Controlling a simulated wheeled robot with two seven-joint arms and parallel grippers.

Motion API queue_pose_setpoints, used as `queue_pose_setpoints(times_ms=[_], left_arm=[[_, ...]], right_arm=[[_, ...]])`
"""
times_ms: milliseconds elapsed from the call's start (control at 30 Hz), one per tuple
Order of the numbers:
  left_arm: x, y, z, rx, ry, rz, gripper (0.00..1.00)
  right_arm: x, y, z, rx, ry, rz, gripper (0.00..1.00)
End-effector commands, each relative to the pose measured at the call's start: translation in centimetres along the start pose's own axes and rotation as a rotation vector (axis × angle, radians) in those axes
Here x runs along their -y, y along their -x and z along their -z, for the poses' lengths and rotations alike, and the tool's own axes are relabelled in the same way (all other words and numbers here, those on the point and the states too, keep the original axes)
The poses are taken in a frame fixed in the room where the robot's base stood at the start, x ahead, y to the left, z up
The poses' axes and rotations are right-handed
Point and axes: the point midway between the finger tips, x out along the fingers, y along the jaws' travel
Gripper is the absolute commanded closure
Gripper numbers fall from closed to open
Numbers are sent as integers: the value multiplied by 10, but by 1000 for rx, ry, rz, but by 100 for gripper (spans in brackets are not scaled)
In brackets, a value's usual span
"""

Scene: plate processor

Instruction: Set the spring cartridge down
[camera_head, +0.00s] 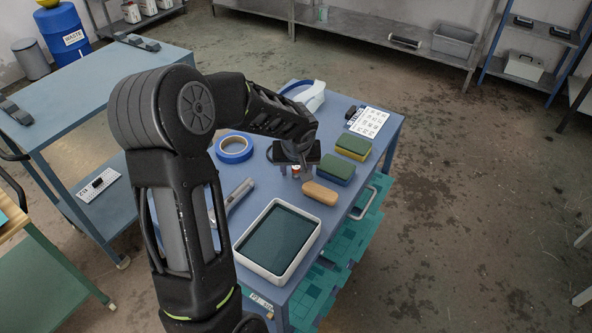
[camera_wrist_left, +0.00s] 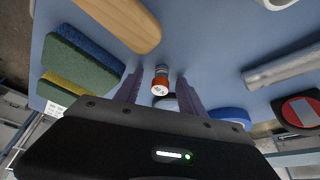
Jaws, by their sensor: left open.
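The spring cartridge (camera_wrist_left: 161,80) is a small cylinder with a metallic body and an orange and white end. In the left wrist view it is on the blue table top, between the fingers of my left gripper (camera_wrist_left: 160,92). The fingers are spread, with a gap on each side of it. In the head view the cartridge (camera_head: 296,171) shows only as a small red and white spot below my left gripper (camera_head: 294,165), whose wrist hides part of it. My right gripper is in neither view.
Close by are a wooden-coloured block (camera_head: 320,193), green-topped sponges (camera_head: 335,168), a blue tape roll (camera_head: 234,148), a grey tool (camera_head: 240,192) and a white-rimmed tray (camera_head: 251,252). A white and blue item (camera_head: 308,96) and a printed card (camera_head: 368,122) lie towards the back.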

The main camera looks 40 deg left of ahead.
Motion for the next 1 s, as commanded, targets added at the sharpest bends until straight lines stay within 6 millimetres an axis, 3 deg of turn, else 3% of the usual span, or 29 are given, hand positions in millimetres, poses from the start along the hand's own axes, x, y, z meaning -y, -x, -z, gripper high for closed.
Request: queue_pose_setpoints(times_ms=[467, 1000], left_arm=[[0, 0, 0, 0, 0, 0, 54], [0, 0, 0, 0, 0, 0, 98]], right_arm=[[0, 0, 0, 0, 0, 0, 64], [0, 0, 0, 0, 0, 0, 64]])
